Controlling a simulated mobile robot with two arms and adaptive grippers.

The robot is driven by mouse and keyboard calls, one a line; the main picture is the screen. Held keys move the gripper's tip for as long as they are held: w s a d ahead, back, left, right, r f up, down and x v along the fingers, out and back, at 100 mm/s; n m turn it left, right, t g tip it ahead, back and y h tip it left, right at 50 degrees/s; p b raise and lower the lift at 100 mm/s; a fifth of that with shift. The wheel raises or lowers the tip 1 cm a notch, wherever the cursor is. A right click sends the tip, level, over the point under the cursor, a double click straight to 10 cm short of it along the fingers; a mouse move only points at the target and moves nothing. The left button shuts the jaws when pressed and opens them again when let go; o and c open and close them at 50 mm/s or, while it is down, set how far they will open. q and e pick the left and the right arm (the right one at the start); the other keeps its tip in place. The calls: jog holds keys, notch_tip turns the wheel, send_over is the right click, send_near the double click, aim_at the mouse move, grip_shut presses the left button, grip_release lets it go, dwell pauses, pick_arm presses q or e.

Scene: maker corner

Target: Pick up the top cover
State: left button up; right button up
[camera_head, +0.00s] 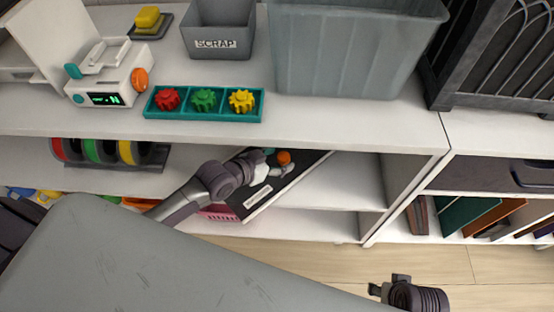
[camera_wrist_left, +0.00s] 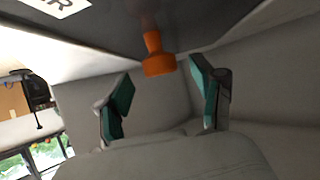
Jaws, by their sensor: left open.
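The top cover (camera_head: 308,160) is a dark, flat panel with an orange knob (camera_head: 284,157), on the shelf below the white worktop. A white label (camera_head: 257,196) shows near its front edge. My left gripper (camera_head: 275,161) reaches in from the left, right by the knob, and hides part of the panel. In the left wrist view the orange knob (camera_wrist_left: 158,55) stands out from the dark surface, beyond and between the teal fingertips of my open left gripper (camera_wrist_left: 163,88), with gaps on both sides. A dark part of my right arm (camera_head: 405,293) shows at the lower right; its fingers are unclear.
On the worktop stand a grey SCRAP bin (camera_head: 220,42), a teal tray (camera_head: 205,115) with red, green and yellow gears, and a white device (camera_head: 108,75). Coloured spools (camera_head: 105,152) sit left on the shelf. The shelf's right side (camera_head: 350,180) is bare.

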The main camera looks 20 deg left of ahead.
pick_arm(q)
jog(key=x, duration=0.2)
jog(key=shift+w+f+b, duration=0.25)
jog(key=shift+w+b, duration=0.05)
jog(key=shift+w, duration=0.05)
pick_arm(e)
jog(key=v, duration=0.3)
jog(key=shift+w+r, duration=0.25)
pick_arm(q)
jog(key=shift+c, duration=0.2)
jog(key=shift+r, duration=0.1)
grip_shut()
